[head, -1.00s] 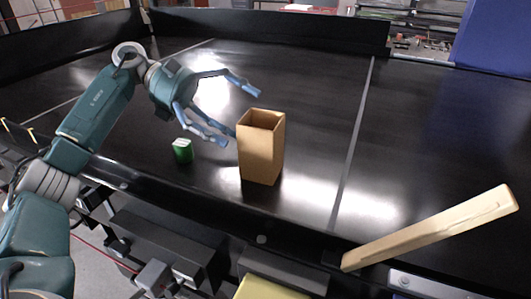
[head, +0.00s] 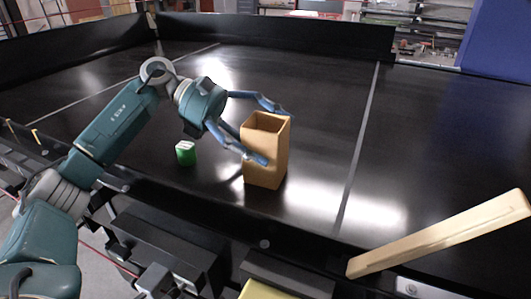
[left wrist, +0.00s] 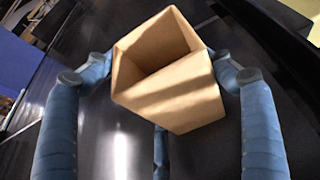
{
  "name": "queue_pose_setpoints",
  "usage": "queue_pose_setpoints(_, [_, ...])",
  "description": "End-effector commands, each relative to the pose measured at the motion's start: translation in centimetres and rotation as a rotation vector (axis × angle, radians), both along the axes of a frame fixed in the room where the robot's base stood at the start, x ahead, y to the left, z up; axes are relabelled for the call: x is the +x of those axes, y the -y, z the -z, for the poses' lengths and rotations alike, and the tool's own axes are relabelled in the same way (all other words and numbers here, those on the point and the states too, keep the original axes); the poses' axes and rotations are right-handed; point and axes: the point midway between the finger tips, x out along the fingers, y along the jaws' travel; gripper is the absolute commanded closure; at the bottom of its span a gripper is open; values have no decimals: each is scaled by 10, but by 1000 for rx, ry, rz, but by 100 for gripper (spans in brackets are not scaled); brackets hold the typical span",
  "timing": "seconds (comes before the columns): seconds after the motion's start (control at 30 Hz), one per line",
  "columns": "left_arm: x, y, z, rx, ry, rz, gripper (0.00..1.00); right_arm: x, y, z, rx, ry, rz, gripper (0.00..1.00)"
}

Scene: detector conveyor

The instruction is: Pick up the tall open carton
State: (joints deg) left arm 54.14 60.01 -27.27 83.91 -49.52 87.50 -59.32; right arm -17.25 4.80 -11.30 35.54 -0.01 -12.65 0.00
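The tall open carton (head: 265,165) is brown and stands upright on the black conveyor (head: 320,110), its open top facing up. My left gripper (head: 276,136) is open around the carton's upper part, one finger in front of it and another behind. In the left wrist view the carton (left wrist: 175,95) sits between the spread blue fingers of the left gripper (left wrist: 160,78). I cannot tell whether any finger touches it. My right gripper is not in view.
A small green box (head: 186,154) with a white top stands left of the carton. A pale wooden bar (head: 440,235) slants across the near right edge. Dark side walls (head: 280,33) bound the far side. The belt right of the carton is clear.

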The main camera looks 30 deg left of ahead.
Motion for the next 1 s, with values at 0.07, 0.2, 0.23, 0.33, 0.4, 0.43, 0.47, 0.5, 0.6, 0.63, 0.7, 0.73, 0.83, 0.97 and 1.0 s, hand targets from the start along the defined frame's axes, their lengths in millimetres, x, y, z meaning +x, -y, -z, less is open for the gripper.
queue_pose_setpoints(0.07, [0,0,0,0,0,-1,45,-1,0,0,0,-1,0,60])
queue_pose_setpoints(0.2, [0,0,-1,-1,1,-1,45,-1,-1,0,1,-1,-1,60])
queue_pose_setpoints(0.23, [0,0,-1,-1,1,-1,45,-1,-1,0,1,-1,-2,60])
queue_pose_setpoints(0.33, [0,0,-1,-1,1,-1,45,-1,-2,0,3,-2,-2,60])
queue_pose_setpoints(0.4, [0,0,-3,-1,2,-1,45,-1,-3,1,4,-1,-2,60])
queue_pose_setpoints(0.43, [1,0,-4,-1,3,-1,45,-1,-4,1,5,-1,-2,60])
queue_pose_setpoints(0.47, [1,0,-6,-2,3,-1,45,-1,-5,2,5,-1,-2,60])
queue_pose_setpoints(0.5, [1,0,-9,-2,4,-1,45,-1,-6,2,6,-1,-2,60])
queue_pose_setpoints(0.6, [1,0,-20,-1,5,0,45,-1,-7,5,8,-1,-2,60])
queue_pose_setpoints(0.63, [1,0,-25,-1,8,0,45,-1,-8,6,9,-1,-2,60])
queue_pose_setpoints(0.7, [1,0,-38,-2,10,1,45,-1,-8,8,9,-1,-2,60])
queue_pose_setpoints(0.73, [1,0,-45,-2,9,0,45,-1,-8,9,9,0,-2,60])
queue_pose_setpoints(0.83, [1,1,-71,-3,11,1,45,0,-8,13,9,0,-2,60])
queue_pose_setpoints(0.97, [0,1,-108,-3,10,2,45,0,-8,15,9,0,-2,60])
queue_pose_setpoints(1.0, [0,0,-119,-3,10,1,45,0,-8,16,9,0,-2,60])
